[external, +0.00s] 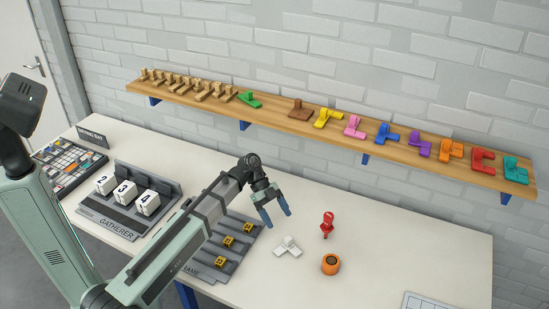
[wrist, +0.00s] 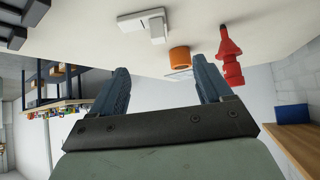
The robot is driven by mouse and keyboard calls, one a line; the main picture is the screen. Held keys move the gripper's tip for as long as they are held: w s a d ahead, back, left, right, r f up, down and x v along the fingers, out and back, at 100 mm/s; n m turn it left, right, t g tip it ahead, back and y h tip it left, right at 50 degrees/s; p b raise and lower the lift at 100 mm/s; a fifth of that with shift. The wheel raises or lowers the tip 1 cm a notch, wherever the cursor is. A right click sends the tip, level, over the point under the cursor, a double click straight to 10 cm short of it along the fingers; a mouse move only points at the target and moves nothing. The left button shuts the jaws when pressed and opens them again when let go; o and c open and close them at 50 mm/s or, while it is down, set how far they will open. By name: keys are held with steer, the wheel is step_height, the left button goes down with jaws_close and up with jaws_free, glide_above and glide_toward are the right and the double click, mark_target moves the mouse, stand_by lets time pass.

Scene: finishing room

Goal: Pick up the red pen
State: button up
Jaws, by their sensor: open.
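The red pen (external: 327,224) is on the white table, to the right of my gripper in the external view. It looks upright there, with a wider top. In the wrist view the red pen (wrist: 230,62) appears at the upper right, with a dark tip at its table end, beyond and to the right of the fingers. My gripper (external: 277,216) is open and empty above the table, apart from the pen. Its two blue fingers (wrist: 161,66) show in the wrist view with nothing held between them.
An orange cup (external: 330,264) stands close in front of the pen. A white block piece (external: 288,247) lies left of the cup. A grey rack with yellow pieces (external: 229,241) is further left. A wall shelf (external: 275,115) with coloured pieces runs behind. Table right of the pen is clear.

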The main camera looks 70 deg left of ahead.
steer(key=w+d+r+m+g+y, duration=0.1)
steer(key=w+d+r+m, duration=0.1)
steer(key=w+d+r, duration=0.45)
steer(key=w+d+r+m+g+y, duration=0.1)
steer(key=w+d+r, duration=0.2)
steer(key=w+d, duration=0.55)
steer(key=r+n+g+y, duration=0.1)
steer(key=n+y, duration=0.5)
steer(key=n, duration=1.4)
glide_above(328, 222)
steer(key=w, duration=0.1)
steer(key=shift+w+r, duration=0.15)
steer(key=n, duration=0.3)
steer(key=a+n, duration=0.1)
steer(key=n, duration=0.1)
steer(key=shift+n, duration=0.4)
steer(key=n, duration=0.3)
steer(key=shift+s+a, duration=0.1)
steer(key=shift+s, duration=0.1)
steer(key=n, duration=0.4)
steer(key=shift+n, duration=0.3)
step_height(328, 222, down, 8)
steer(key=shift+f, duration=0.25)
steer(key=shift+a+f, duration=0.15)
steer(key=shift+f, duration=1.2)
steer(key=shift+a+f, duration=0.1)
steer(key=shift+f, duration=1.25)
